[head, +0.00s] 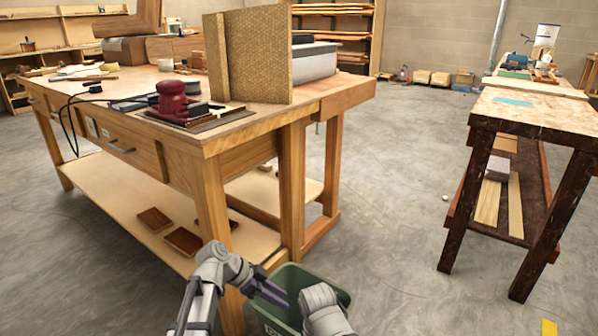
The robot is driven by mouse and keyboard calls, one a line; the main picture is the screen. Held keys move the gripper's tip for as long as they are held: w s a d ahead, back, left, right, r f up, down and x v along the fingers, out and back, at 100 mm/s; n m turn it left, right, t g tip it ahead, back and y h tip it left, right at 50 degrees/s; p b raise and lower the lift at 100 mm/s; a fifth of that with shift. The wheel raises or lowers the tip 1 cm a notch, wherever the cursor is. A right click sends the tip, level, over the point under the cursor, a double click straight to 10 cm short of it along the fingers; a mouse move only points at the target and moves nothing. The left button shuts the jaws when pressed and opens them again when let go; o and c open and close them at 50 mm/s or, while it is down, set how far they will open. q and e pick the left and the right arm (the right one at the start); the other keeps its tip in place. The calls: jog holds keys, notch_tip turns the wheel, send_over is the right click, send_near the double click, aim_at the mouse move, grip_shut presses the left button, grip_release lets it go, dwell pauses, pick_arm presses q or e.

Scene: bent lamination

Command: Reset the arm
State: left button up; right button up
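My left gripper (274,292) is low in the middle of the head view, in front of the workbench's near leg and over the rim of a green bin (340,297). Its dark fingers point to the right and hold nothing that I can see. The gap between them is too small to judge. A rounded grey part of my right arm (325,310) shows at the bottom edge, in front of the bin. The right gripper's fingers are not visible.
A wooden workbench (258,123) stands close ahead, with a red sander (172,100) and an upright tan panel (262,55) on top. A dark-legged table (540,112) stands at the right. The concrete floor (390,200) between them is clear.

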pick_arm(q)
jog(key=s+r+n+g+y+p, duration=0.1)
jog(key=s+r+n+y+p, duration=0.3)
jog(key=s+n+y+p, duration=0.75)
jog(key=s+r+h+p, duration=0.1)
jog(key=s+r+p, duration=0.2)
jog(key=r+p, duration=3.1)
notch_tip(320, 180, up, 3)
jog(key=shift+s+a+r+h+p, duration=0.1)
jog(key=shift+s+a+h+p, duration=0.05)
jog(key=shift+a+h+p, duration=0.2)
